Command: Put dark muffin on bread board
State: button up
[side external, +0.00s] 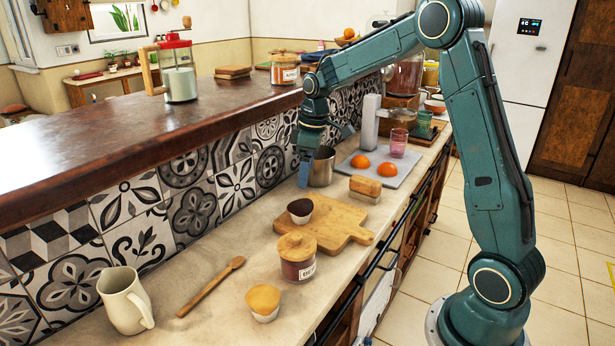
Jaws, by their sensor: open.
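The dark muffin (299,206), dark brown on top with a pale wrapper, stands upright at the back left part of the wooden bread board (336,224). It appears to rest on the board. My gripper (304,180) points down above and behind the muffin, beside a metal cup. It is open, apart from the muffin, and nothing shows between its fingers. The fingers are small and seen from the side.
A lidded jar (297,258) stands at the board's near edge. A light muffin (263,301), a wooden spoon (211,287) and a cream pitcher (125,300) are nearer. The metal cup (322,167) is close to my gripper. A tiled wall rises behind the counter.

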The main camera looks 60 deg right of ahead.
jog(key=s+a+r+m+t, duration=0.2)
jog(key=s+a+r, duration=0.75)
jog(key=s, duration=0.25)
jog(key=s+a+m+t, duration=0.1)
jog(key=s+a, duration=0.1)
jog(key=s, duration=0.5)
jog(key=s+a+m+t, duration=0.1)
jog(key=s+a+m, duration=0.1)
jog(key=s, duration=0.6)
jog(key=shift+a+r+h, duration=0.2)
jog(key=shift+a+h, duration=0.1)
jog(key=shift+a, duration=0.1)
